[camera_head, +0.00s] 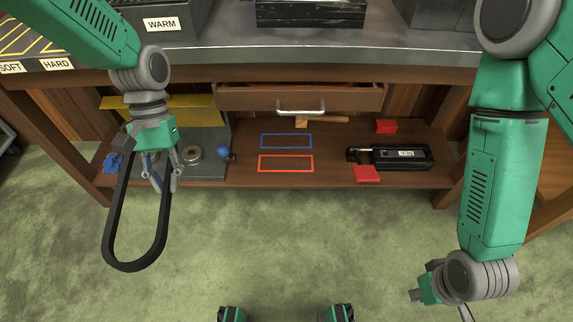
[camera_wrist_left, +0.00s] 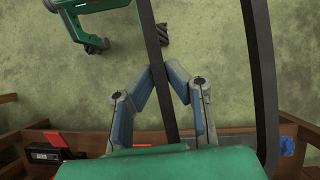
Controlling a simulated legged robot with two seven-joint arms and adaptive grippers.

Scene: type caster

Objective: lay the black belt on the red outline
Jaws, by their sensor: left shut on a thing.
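The black belt (camera_head: 136,268) is a long closed loop that hangs from my left gripper (camera_head: 162,184) on the left of the head view. The left gripper is shut on one strand of it, and in the left wrist view the belt (camera_wrist_left: 265,80) runs between the fingers (camera_wrist_left: 165,72). The belt hangs in front of the low shelf, clear of the red outline. The red outline (camera_head: 286,170) is an empty rectangle on the shelf, right of the left gripper. My right gripper (camera_head: 466,312) is at the lower right, partly cut off by the frame edge.
A blue outline (camera_head: 286,134) lies behind the red one. A black device (camera_head: 403,157) and red blocks (camera_head: 367,174) stand on the shelf to the right. A blue ball (camera_head: 223,151) is left of the outlines. An open drawer (camera_head: 300,97) overhangs the back.

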